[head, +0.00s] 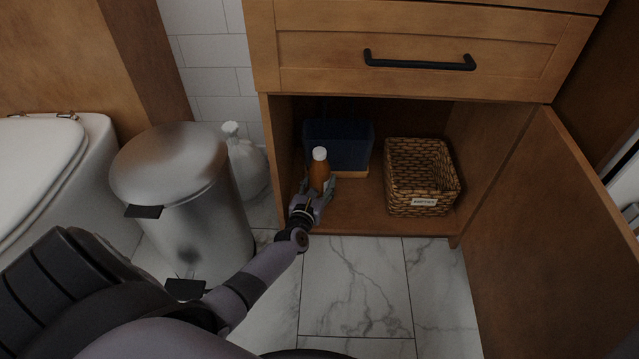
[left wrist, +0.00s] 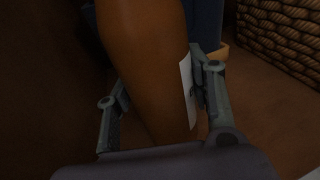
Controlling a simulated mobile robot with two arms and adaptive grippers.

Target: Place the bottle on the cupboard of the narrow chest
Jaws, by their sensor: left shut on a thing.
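The bottle (head: 319,170) is amber-brown with a white cap. It stands about upright inside the open cupboard of the narrow chest (head: 350,213), near the front left. My left gripper (head: 318,191) is shut on its lower part. In the left wrist view the bottle (left wrist: 148,65) is large and slightly tilted in the picture, with a white label on its right side, and the fingers of my left gripper (left wrist: 160,110) lie on both sides of it. The bottle's base is hidden, so I cannot tell whether it touches the cupboard floor. My right gripper is not in view.
A dark blue box (head: 340,140) is behind the bottle. A labelled wicker basket (head: 420,175) stands to the right on the cupboard floor. The cupboard door (head: 560,240) is open at the right. A metal bin (head: 185,190) and a white jug (head: 245,165) stand left of the chest.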

